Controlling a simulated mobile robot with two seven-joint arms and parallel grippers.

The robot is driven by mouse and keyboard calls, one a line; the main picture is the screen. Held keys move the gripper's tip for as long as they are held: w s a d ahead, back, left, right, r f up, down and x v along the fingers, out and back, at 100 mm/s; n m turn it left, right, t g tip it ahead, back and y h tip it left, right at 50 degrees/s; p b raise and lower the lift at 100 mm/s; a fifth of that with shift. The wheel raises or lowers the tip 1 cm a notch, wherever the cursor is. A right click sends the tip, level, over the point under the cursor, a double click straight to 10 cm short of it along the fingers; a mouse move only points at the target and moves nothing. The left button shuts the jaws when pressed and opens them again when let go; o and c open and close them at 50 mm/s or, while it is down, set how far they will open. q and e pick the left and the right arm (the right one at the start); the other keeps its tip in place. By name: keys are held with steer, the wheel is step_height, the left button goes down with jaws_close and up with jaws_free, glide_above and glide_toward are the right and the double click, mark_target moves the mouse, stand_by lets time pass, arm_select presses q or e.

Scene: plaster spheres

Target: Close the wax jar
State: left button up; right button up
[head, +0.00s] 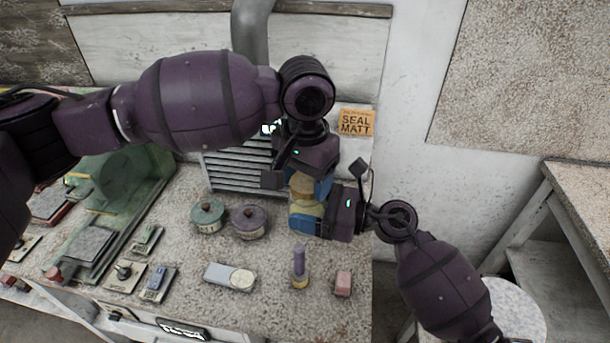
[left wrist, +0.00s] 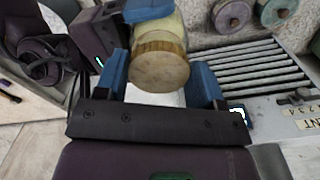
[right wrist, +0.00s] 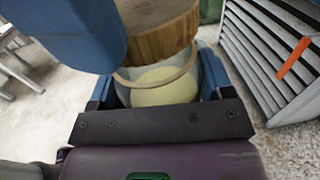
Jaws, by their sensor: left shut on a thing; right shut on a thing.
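The wax jar (head: 306,209) is a clear jar with pale yellow wax, held above the bench in my right gripper (head: 305,222). The wax shows between the right fingers in the right wrist view (right wrist: 165,88). A round wooden lid (head: 303,185) is between the blue fingers of my left gripper (head: 303,182), right over the jar's mouth. The lid's flat top faces the camera in the left wrist view (left wrist: 160,70), and its side shows in the right wrist view (right wrist: 160,38). I cannot tell whether the lid is seated in the jar.
A slatted grey box (head: 235,168) stands behind. Green (head: 207,216) and purple (head: 249,221) lidded pots sit left of the jar. A purple-handled tool in a small glass (head: 299,268) and a pink block (head: 343,283) stand near the bench's front edge.

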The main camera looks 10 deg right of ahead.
arm_select(q)
steer(key=shift+f, duration=0.45)
